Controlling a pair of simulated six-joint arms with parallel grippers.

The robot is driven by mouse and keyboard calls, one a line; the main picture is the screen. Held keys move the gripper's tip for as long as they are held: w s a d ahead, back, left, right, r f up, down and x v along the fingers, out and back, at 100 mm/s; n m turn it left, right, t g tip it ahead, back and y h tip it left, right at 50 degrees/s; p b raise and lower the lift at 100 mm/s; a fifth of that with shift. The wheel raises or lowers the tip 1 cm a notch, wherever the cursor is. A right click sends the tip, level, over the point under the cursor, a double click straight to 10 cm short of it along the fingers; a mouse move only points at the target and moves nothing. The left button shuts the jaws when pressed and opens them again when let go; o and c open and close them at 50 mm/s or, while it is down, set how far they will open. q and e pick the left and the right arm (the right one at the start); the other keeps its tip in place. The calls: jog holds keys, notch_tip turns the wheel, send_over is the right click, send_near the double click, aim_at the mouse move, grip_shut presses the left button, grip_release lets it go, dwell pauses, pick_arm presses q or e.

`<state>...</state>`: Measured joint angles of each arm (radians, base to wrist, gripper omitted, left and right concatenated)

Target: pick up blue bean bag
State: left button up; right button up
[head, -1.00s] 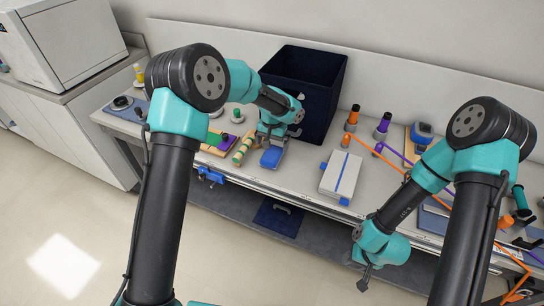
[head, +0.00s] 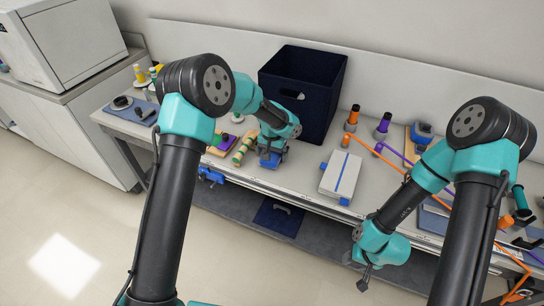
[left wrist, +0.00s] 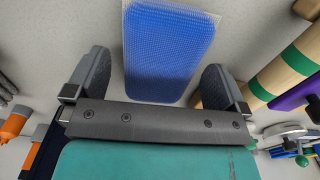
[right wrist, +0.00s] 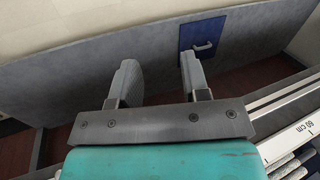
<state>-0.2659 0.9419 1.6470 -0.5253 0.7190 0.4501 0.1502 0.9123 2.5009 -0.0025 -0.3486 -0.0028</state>
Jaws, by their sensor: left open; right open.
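The blue bean bag (head: 272,159) lies on the bench in front of the dark blue bin, mostly covered by my left gripper in the head view. In the left wrist view the bean bag (left wrist: 168,45) is a blue, mesh-textured rounded block, its near end between the fingers. My left gripper (left wrist: 160,85) is open, one finger on each side, with a visible gap to the bag. My right gripper (right wrist: 157,75) is open and empty. In the head view it hangs low (head: 364,278) in front of the bench edge, away from the bag.
A dark blue bin (head: 303,85) stands behind the bag. A striped green and wood roller (head: 244,149) lies just left of it. A white board with a blue stripe (head: 341,174) lies to the right, with bare bench between.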

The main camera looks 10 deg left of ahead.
aim_at(272, 154)
pick_arm(q)
jog(key=shift+c, duration=0.4)
jog(key=c, duration=1)
jog(key=shift+r, duration=0.1)
jog(key=shift+r, duration=0.45)
notch_tip(272, 154, up, 3)
jog(key=shift+f, duration=0.1)
jog(key=s, duration=0.5)
jog(key=s+d, duration=0.1)
jog(key=s, duration=0.4)
jog(key=s+d+r, duration=0.1)
jog(key=s, duration=0.5)
jog(key=shift+r, duration=0.1)
